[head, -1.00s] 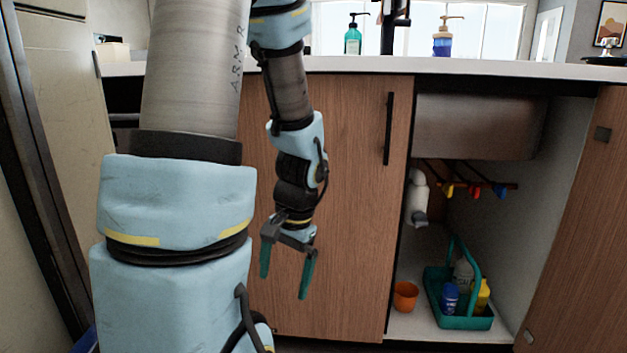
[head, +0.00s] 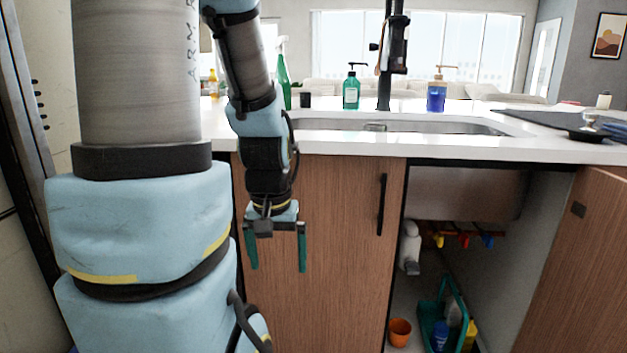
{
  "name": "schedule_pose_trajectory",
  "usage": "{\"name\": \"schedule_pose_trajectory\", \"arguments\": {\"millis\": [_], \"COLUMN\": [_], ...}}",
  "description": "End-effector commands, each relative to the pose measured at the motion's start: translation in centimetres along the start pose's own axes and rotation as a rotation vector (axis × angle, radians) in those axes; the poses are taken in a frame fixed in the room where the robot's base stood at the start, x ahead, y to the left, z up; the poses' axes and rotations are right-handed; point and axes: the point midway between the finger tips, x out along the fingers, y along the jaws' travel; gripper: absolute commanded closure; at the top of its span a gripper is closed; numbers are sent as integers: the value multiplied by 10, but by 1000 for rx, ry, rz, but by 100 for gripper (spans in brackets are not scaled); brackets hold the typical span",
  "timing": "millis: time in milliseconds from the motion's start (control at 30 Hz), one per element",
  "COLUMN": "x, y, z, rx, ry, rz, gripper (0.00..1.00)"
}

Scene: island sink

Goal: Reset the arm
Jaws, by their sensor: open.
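My gripper (head: 277,262) hangs pointing down in front of the closed wooden cabinet door (head: 330,230), below the counter's front edge. Its two green fingers are spread apart with nothing between them. My arm comes down from the upper left and bends at the wrist. No part of the gripper is hidden.
The white counter (head: 330,143) holds a sink (head: 440,127), a black faucet (head: 384,85), a green soap bottle (head: 351,92) and a blue one (head: 437,95). The open cabinet at right holds an orange cup (head: 400,331) and a teal caddy (head: 425,315). Its open door (head: 570,260) stands at far right.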

Motion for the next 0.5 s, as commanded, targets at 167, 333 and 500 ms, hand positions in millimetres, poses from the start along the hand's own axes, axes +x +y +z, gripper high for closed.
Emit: {"name": "schedule_pose_trajectory", "arguments": {"millis": [167,333,500], "x": [-72,-123,-172], "y": [0,0,1], "z": [-10,-17,-24], "rx": [1,1,1], "ry": [0,-1,-1], "rz": [0,0,0], "gripper": [0,0,0]}}
